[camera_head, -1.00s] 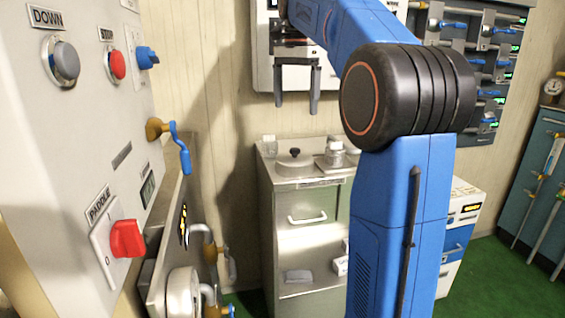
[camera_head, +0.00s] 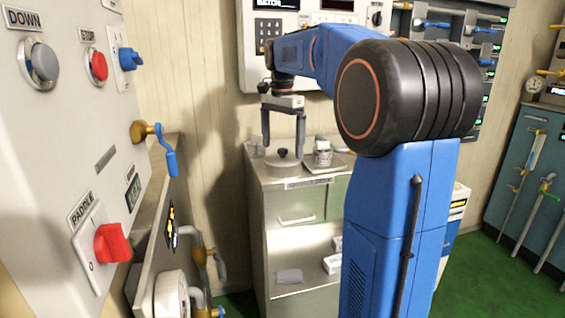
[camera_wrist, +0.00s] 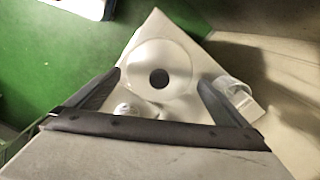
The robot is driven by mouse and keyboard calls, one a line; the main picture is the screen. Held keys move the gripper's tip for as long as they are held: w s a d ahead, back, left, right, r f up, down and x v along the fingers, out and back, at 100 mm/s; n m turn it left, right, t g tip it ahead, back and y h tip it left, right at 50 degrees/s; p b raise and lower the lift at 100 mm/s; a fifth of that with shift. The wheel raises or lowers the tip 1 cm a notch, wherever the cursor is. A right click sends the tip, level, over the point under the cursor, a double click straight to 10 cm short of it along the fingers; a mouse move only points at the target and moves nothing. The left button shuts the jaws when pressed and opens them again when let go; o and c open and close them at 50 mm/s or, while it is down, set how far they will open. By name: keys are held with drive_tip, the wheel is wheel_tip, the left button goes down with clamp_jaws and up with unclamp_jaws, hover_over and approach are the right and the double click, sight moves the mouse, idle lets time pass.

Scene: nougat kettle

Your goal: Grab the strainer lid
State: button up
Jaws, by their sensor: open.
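A round, pale metal lid (camera_head: 283,164) with a dark knob lies on top of the metal cabinet (camera_head: 262,175); I take it as the strainer lid. In the wrist view the lid (camera_wrist: 160,52) is a disc with its dark knob centred between my fingers. My gripper (camera_head: 284,150) is open and points straight down over the lid, with the fingertips close to its height. In the wrist view my gripper (camera_wrist: 159,80) has one finger on each side of the knob and holds nothing. Whether the fingers touch the lid cannot be told.
A glass jar (camera_head: 323,152) stands on a tray (camera_head: 332,169) just right of the lid, and a small glass (camera_head: 255,148) stands to its left. A control panel (camera_head: 75,140) with a red paddle switch (camera_head: 112,243) fills the left. The wall lies behind the cabinet.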

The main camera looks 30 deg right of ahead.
sight(282, 149)
drive_tip(key=shift+f, duration=2.2)
drive_tip(key=c, duration=0.8)
drive_tip(key=shift+c, duration=0.2)
